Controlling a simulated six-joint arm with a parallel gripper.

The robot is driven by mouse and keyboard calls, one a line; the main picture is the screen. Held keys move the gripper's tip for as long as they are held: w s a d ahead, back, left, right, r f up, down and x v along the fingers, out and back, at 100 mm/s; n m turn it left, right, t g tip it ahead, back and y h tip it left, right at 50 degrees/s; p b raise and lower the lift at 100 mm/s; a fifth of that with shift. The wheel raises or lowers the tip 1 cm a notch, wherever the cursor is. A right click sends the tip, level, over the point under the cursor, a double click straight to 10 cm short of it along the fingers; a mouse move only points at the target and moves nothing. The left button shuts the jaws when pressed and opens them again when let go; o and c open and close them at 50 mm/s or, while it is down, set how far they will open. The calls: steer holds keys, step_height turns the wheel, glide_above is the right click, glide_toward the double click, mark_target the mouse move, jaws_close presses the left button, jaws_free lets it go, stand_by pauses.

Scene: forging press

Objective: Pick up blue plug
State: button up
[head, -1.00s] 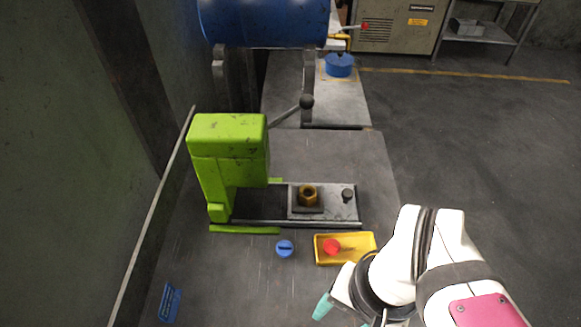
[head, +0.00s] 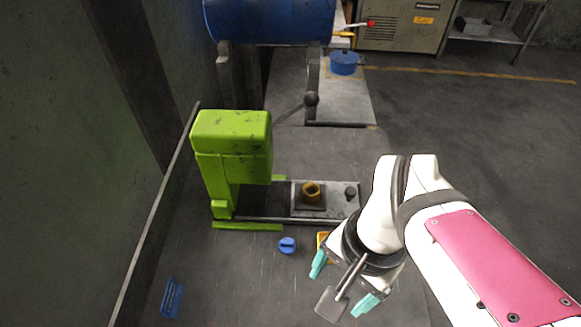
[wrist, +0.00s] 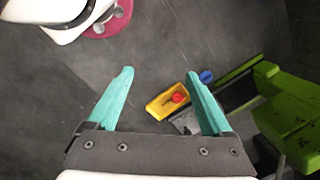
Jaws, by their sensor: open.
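The blue plug (head: 287,245) is a small round piece with a raised grip bar, lying on the dark table in front of the green press. In the wrist view the plug (wrist: 206,76) shows just past the right fingertip, beside the yellow tray. My gripper (head: 342,284) has teal fingers spread wide and nothing between them. In the head view it is to the right of the plug and nearer the camera, apart from it.
The yellow tray (wrist: 160,103) holds a red plug (wrist: 179,98); my gripper mostly hides the tray in the head view. A blue label (head: 171,298) lies at left.

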steer(key=w+a+f+m+h, duration=0.15)
steer(key=w+a+m, duration=0.4)
steer(key=w, duration=0.55)
steer(key=m, duration=0.5)
glide_above(283, 242)
step_height(283, 242, down, 5)
step_height(283, 242, down, 16)
steer(key=shift+r, duration=0.15)
steer(key=c, duration=0.8)
